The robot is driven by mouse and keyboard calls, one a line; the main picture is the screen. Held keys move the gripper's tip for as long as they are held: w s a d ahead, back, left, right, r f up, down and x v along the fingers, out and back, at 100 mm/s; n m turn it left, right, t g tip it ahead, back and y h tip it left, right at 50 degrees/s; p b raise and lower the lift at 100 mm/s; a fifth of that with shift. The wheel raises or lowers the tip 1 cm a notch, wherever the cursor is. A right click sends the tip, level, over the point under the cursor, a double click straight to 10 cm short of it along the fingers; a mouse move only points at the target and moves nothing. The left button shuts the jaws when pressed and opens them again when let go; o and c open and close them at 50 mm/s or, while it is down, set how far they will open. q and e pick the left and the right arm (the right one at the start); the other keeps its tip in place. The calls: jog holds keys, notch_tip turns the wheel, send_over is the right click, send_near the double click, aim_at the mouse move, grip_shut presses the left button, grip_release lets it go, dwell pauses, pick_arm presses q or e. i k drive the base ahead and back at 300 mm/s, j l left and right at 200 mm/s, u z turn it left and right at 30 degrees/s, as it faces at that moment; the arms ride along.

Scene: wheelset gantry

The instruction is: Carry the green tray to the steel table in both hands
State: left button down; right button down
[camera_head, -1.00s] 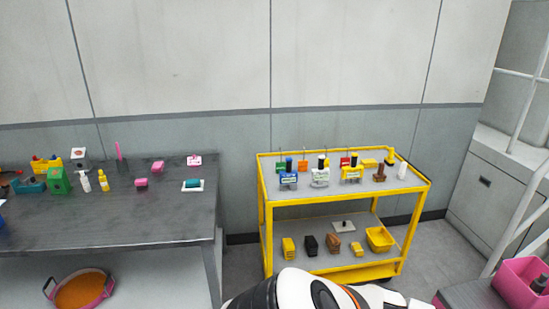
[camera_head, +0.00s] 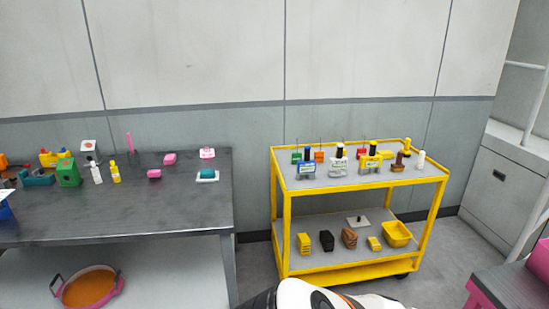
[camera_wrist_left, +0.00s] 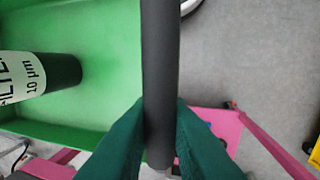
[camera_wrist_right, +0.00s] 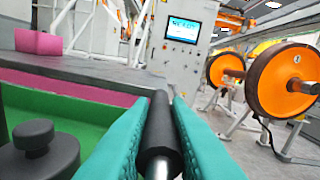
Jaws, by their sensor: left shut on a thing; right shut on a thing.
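The green tray (camera_wrist_left: 100,110) shows in the left wrist view, with a dark cylinder with a white label (camera_wrist_left: 40,75) lying in it. Its green side also shows in the right wrist view (camera_wrist_right: 90,115), beside a dark grey knobbed part (camera_wrist_right: 38,150). My left gripper (camera_wrist_left: 162,125) is shut on a black bar handle at the tray's edge. My right gripper (camera_wrist_right: 160,125) is shut on another black bar handle. The steel table (camera_head: 120,215) stands at the left in the head view. Neither gripper nor the tray shows in the head view.
The steel table holds several small items, among them a green box (camera_head: 68,173), mostly toward its back. Its front part looks clear. A yellow cart (camera_head: 290,265) stands to its right. A pan with orange contents (camera_head: 90,288) sits on the lower shelf. A pink-edged surface (camera_head: 505,290) is at lower right.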

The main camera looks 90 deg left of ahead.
aim_at(114, 210)
jog(key=k+j, duration=0.15)
jog(key=k, duration=0.35)
jog(key=k+j, duration=0.1)
jog(key=k, duration=0.35)
jog(key=k+j+u, duration=0.1)
jog(key=k+u, duration=0.2)
jog(key=k+j+u, duration=0.3)
jog(key=l+u, duration=0.15)
jog(key=u, duration=2.2)
jog(key=i+l, duration=0.05)
jog(key=l, duration=0.05)
